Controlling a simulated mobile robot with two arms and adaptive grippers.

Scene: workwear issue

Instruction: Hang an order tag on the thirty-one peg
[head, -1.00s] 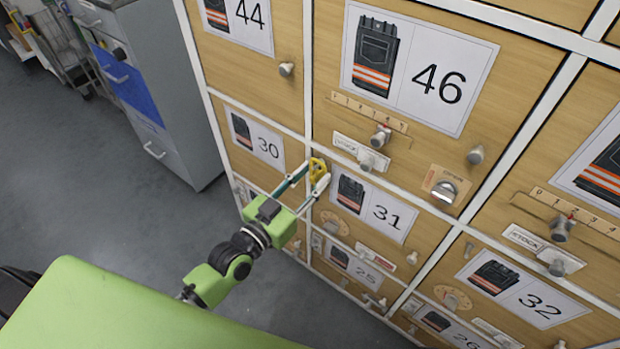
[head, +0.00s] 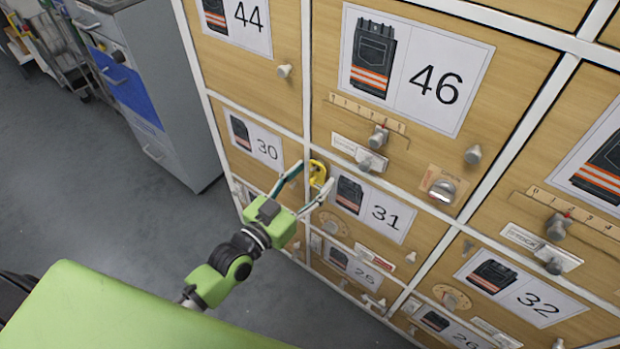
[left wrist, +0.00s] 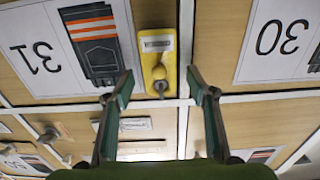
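The yellow order tag (head: 319,171) is at the upper left corner of the drawer front labelled 31 (head: 385,213). In the left wrist view, which shows the labels upside down, the tag (left wrist: 158,52) carries a small white label, and a peg (left wrist: 160,86) shows at its holed end. The tag appears to hang on this peg, flat against the wood. My left gripper (head: 314,174) is open, with a finger on each side of the tag's holed end. Gaps show between both fingers (left wrist: 160,82) and the tag. My right gripper is not in view.
Drawer fronts 30 (head: 268,148), 46 (head: 435,85) and 32 (head: 540,306) surround this one, with knobs and dials protruding. The stock plate (head: 360,152) and its knob are close above the gripper. A grey cabinet (head: 150,90) stands at left, with open floor before it.

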